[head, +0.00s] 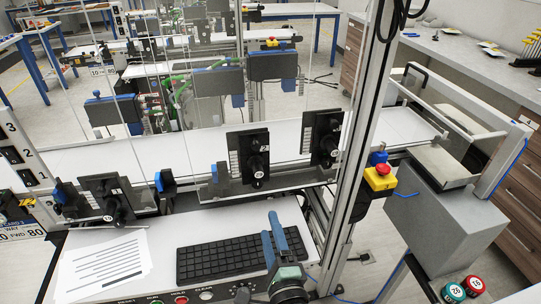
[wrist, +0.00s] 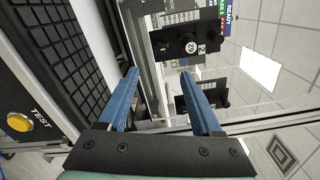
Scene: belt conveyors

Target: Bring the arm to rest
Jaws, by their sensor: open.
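My gripper (head: 273,240) shows at the bottom centre of the head view, above the right end of the black keyboard (head: 228,256). Its two blue fingers are apart with nothing between them. In the wrist view my gripper (wrist: 166,88) is also open and empty, and it points towards the black knob units of the conveyor. I cannot tell the exact gap between the fingers and the keyboard.
A white conveyor belt (head: 180,145) runs behind the console, with black knob units (head: 248,158) along its front. A metal post (head: 358,130) stands right of my gripper. A red and yellow emergency stop (head: 381,177) sits beside it. Printed paper (head: 103,265) lies left of the keyboard.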

